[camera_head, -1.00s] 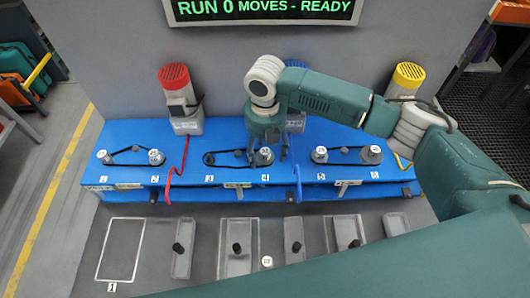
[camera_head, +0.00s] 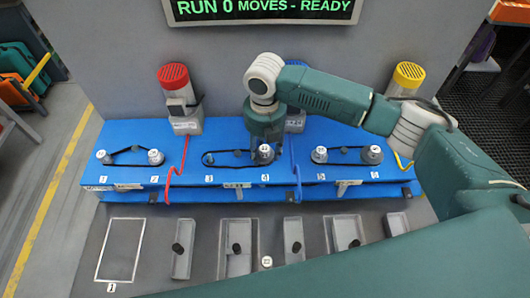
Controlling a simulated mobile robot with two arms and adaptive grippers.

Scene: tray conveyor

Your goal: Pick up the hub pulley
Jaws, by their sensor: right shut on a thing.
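The hub pulley (camera_head: 266,152) is a small pale, round piece near mark 4 on the blue conveyor bench (camera_head: 225,178), at the right end of the middle belt loop. My right gripper (camera_head: 265,147) reaches down over it from above and is shut on it. The fingers are small and dark here, and the wrist hides the pulley's far side. I cannot tell whether the pulley is clear of the bench. My left gripper is not in view.
Other belted pulley pairs stand at left (camera_head: 155,157) and right (camera_head: 371,155). A red-topped motor (camera_head: 175,80) and a yellow-topped motor (camera_head: 407,77) stand behind the bench. Grey trays (camera_head: 238,264) with dark knobs lie in front, beside an empty white outline (camera_head: 120,250).

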